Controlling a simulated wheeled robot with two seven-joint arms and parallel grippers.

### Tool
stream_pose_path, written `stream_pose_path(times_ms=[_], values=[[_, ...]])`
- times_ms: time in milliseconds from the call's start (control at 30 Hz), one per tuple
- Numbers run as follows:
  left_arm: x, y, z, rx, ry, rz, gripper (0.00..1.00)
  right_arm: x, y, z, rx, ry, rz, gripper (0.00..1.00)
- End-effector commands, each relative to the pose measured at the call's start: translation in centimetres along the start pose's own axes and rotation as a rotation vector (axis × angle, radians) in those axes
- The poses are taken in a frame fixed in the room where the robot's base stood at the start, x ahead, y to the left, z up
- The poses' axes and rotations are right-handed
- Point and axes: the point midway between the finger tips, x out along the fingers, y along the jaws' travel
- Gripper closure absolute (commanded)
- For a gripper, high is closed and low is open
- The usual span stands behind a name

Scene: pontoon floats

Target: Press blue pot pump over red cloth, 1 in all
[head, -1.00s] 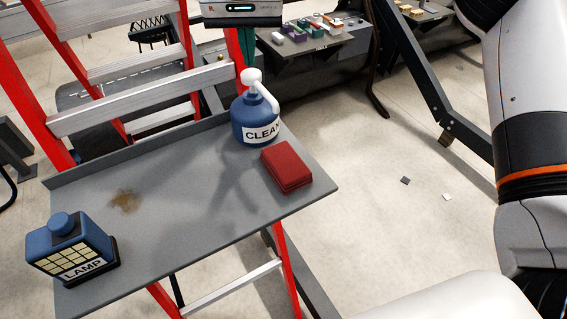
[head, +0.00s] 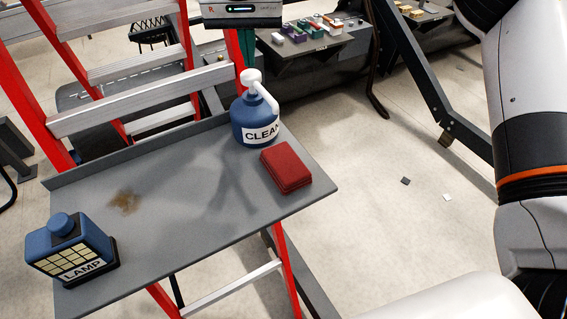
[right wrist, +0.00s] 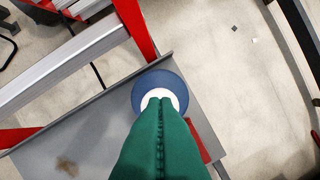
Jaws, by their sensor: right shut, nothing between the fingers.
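The blue pot (head: 252,120) has a white pump (head: 252,77) with a bent spout and a label reading "CLEAN". It stands upright on the grey platform (head: 180,215). The folded red cloth (head: 286,168) lies in front of it, below the spout. My right gripper (head: 246,64) points down with its green fingers together and empty, the tips right at the pump head. In the right wrist view the fingertips (right wrist: 161,99) overlap the white pump head (right wrist: 174,97); I cannot tell whether they touch it. My left gripper is not in view.
A blue lamp (head: 70,250) stands at the platform's near left corner. A brown stain (head: 125,202) marks the platform. Red ladder rails (head: 45,90) rise behind. A grey shelf (head: 310,50) with small coloured items is at the back. The platform's middle is clear.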

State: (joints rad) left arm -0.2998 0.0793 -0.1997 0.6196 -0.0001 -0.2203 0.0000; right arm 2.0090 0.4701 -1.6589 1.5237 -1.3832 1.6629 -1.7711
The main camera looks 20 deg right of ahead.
Motion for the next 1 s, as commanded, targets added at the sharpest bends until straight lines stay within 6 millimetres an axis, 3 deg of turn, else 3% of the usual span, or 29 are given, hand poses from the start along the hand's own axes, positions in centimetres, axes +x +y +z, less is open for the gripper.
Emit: stream_pose_path(times_ms=[567,1000], values=[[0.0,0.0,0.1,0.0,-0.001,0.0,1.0,0.0,0.0,0.0,0.0,0.0,0.0,1.0],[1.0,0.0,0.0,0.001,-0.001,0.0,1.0,1.4,0.0,-0.3,0.0,0.001,0.0,1.0]])
